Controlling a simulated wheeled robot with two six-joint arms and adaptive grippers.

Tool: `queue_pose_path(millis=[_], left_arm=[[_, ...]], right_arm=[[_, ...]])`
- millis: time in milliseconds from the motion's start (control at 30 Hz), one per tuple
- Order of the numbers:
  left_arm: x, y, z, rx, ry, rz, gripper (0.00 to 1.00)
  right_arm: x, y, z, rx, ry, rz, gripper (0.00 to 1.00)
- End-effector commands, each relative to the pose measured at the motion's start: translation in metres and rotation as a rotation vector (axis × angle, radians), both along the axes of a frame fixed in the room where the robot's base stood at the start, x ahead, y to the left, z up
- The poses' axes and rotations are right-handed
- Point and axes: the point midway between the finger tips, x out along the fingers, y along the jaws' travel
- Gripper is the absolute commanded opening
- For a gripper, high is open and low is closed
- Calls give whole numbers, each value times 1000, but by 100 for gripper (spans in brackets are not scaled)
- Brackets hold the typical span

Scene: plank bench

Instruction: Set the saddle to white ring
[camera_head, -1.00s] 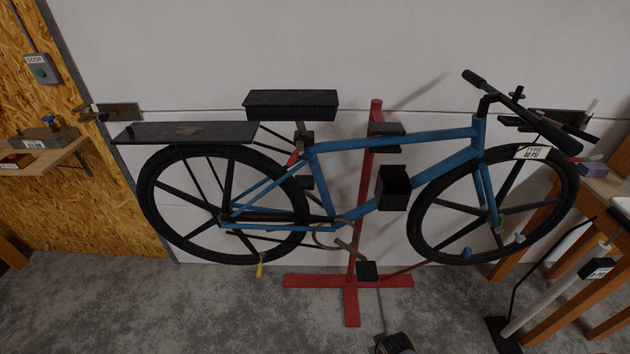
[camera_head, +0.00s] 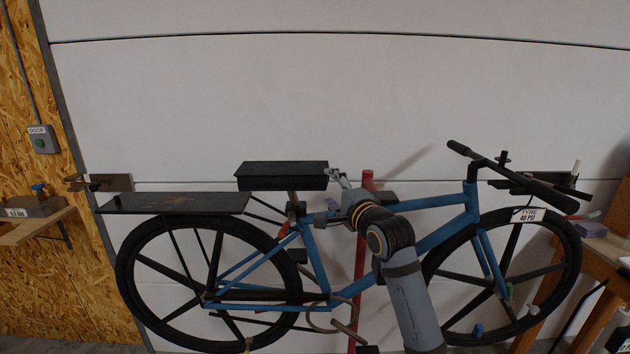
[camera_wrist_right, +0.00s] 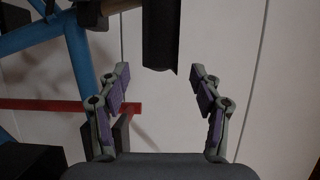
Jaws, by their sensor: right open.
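I cannot make out a white ring on the post. My right gripper (camera_head: 338,180) is at the saddle's right end. In the right wrist view the gripper (camera_wrist_right: 160,75) is open, its two fingers apart. The saddle's end (camera_wrist_right: 161,35) shows between and just beyond the fingertips, with gaps on both sides. My left gripper is not in view.
The blue bike frame (camera_head: 440,232) hangs on a red stand (camera_head: 368,184). A flat black rack (camera_head: 175,203) lies left of the saddle, and handlebars (camera_head: 520,178) are at right. The white wall (camera_head: 300,90) above is clear.

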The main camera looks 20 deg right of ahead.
Motion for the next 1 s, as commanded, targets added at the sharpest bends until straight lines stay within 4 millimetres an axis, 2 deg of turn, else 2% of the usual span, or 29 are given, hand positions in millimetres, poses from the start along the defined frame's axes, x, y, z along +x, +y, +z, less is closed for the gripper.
queue_pose_path(millis=[133, 233, 500, 633, 800, 1000], left_arm=[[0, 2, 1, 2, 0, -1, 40], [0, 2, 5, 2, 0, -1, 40], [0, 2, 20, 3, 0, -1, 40], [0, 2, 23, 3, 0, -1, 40], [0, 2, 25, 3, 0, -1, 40], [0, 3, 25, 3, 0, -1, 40]], right_arm=[[3, 0, 2, 9, -1, 0, 65], [14, 1, 3, 12, 0, 0, 65], [71, 8, 3, 9, 2, 0, 65], [91, 10, 2, 7, 1, 0, 65], [103, 12, 1, 5, 1, -1, 65], [104, 12, 0, 5, 1, -1, 65]])
